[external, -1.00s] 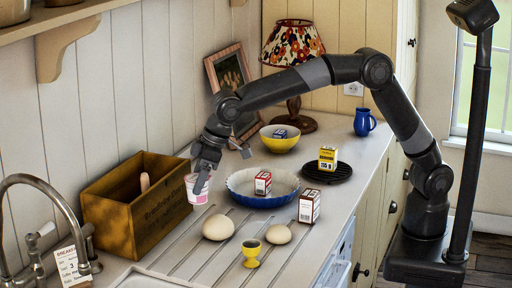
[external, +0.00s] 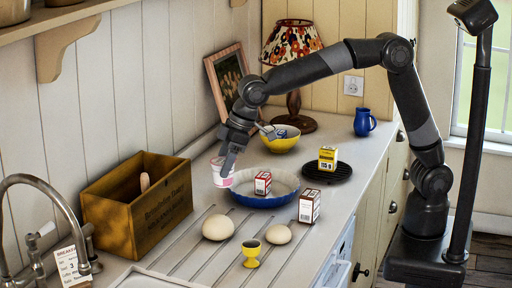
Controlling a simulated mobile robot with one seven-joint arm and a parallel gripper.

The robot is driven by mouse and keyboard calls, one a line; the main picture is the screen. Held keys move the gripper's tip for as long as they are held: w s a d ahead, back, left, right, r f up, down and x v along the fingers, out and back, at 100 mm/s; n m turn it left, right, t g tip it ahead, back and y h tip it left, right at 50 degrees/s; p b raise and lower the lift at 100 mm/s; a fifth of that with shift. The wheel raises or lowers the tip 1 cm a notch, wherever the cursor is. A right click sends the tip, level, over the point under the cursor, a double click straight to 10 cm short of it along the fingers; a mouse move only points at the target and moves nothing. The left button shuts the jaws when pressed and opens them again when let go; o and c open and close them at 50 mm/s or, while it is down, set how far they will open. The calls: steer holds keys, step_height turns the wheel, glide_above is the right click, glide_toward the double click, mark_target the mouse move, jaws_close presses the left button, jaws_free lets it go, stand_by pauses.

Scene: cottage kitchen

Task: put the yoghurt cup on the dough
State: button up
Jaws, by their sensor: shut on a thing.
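The yoghurt cup (external: 221,172), white with pink print, is in my gripper (external: 228,163). My gripper is shut on it and partly covers it. It shows at the left rim of the blue and white dish (external: 266,201), beside the wooden crate; whether it touches the counter or dish I cannot tell. Two pale round lumps, which look like dough, lie on the ribbed counter: a left one (external: 218,228) and a right one (external: 278,234). They are apart from the cup, nearer the front.
A small red and white box (external: 263,182) is in the dish and another carton (external: 309,206) stands beside it. A yellow egg cup (external: 251,253) stands in front of the lumps. The wooden crate (external: 160,218) is at left. A yellow box (external: 327,158) stands on a black trivet (external: 340,174).

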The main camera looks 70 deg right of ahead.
steer(key=shift+s+a+f, duration=0.1)
steer(key=shift+a+f, duration=0.75)
steer(key=shift+f, duration=0.3)
steer(key=shift+a+f, duration=0.85)
steer(key=shift+f, duration=0.35)
steer(key=shift+s+a+f, duration=0.1)
steer(key=shift+a+f, duration=0.75)
steer(key=shift+f, duration=0.3)
steer(key=o, duration=1.1)
steer(key=shift+f, duration=0.15)
steer(key=shift+c, duration=0.2)
steer(key=v, duration=1.2)
steer(key=shift+d, duration=0.15)
